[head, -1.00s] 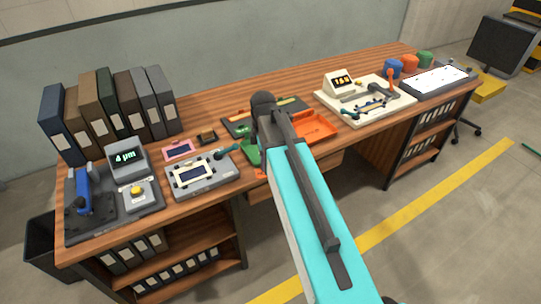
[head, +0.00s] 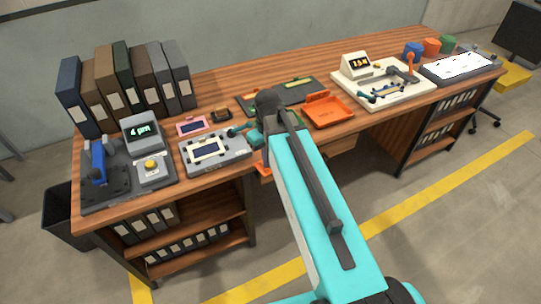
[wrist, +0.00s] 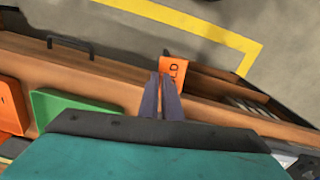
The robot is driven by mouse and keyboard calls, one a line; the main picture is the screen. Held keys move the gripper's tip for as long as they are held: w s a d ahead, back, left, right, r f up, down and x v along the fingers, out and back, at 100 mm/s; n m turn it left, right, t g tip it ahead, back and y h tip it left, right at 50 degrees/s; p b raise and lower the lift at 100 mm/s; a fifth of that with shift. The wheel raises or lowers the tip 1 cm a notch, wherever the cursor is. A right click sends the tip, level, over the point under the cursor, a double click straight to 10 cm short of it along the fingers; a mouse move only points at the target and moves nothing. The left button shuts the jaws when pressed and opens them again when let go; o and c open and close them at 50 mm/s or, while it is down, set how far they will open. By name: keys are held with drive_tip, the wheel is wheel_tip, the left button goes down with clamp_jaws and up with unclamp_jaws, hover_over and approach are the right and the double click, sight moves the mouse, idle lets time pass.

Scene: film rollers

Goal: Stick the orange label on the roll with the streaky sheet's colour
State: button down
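An orange label (wrist: 175,70) with dark lettering, partly hidden, is at my fingertips in the wrist view. My gripper (wrist: 163,78) has its two dark fingers close together on the label's edge, in front of the bench edge. In the head view my arm hides most of the gripper, and a bit of the orange label (head: 263,170) shows beside it. At the bench's far right stand a blue roll (head: 413,50), an orange roll (head: 432,47) and a green roll (head: 448,43). A lit white panel (head: 458,67) with small dark specks lies in front of them; no streak colours are readable.
An orange tray (head: 328,110) and a green tray (wrist: 75,108) lie near the bench front. A white device (head: 385,85) with a display stands left of the lit panel. Binders (head: 125,85) and grey machines fill the left end. The floor in front is open.

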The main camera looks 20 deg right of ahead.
drive_tip(key=m, duration=0.4)
drive_tip(key=shift+s+a+f, duration=0.15)
drive_tip(key=shift+s, duration=0.1)
idle(0.3)
